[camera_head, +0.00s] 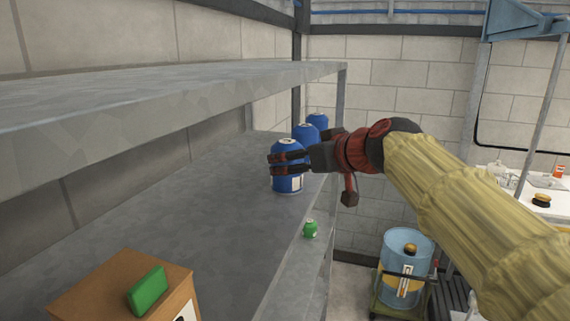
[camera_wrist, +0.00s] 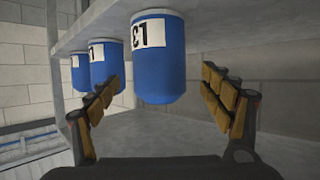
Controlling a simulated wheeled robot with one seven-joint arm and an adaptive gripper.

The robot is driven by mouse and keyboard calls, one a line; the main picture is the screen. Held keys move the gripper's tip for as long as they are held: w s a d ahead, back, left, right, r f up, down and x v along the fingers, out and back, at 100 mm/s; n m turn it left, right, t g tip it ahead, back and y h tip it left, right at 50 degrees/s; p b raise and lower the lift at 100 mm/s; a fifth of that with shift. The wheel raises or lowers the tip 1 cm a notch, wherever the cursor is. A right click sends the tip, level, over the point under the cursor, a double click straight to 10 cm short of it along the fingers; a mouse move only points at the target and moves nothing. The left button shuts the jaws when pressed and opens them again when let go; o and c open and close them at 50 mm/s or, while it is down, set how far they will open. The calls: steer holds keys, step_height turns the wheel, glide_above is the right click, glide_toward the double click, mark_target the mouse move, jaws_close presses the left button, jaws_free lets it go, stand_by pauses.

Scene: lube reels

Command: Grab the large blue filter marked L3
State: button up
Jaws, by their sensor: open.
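The large blue filter marked L3 (camera_wrist: 160,72) stands between the two open fingers of my gripper (camera_wrist: 163,105) in the wrist view, with its white label facing the camera. In the head view the blue filter (camera_head: 288,183) stands on the grey shelf, nearest of a row of blue filters. My gripper (camera_head: 270,164) reaches across it from the right, and its fingers hide part of the filter. The fingers are apart, and I cannot tell whether either touches the filter.
Two more blue filters stand behind, the middle one (camera_head: 306,134) and the far one (camera_head: 317,121). A small green item (camera_head: 310,229) sits at the shelf's (camera_head: 190,215) front edge. A cardboard box (camera_head: 90,288) with a green object (camera_head: 147,291) is nearer. An upper shelf (camera_head: 170,95) hangs above.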

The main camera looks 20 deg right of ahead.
steer(key=x, duration=0.3)
steer(key=f+p+x, duration=0.1)
steer(key=x, duration=0.2)
steer(key=shift+s+d, duration=0.15)
steer(key=shift+s, duration=0.1)
steer(key=shift+s, duration=0.1)
steer(key=c, duration=0.3)
steer(key=c, duration=1.3)
steer(key=shift+r, duration=0.1)
steer(key=shift+c, duration=0.2)
steer(key=shift+r+p, duration=0.15)
steer(key=shift+p, duration=0.15)
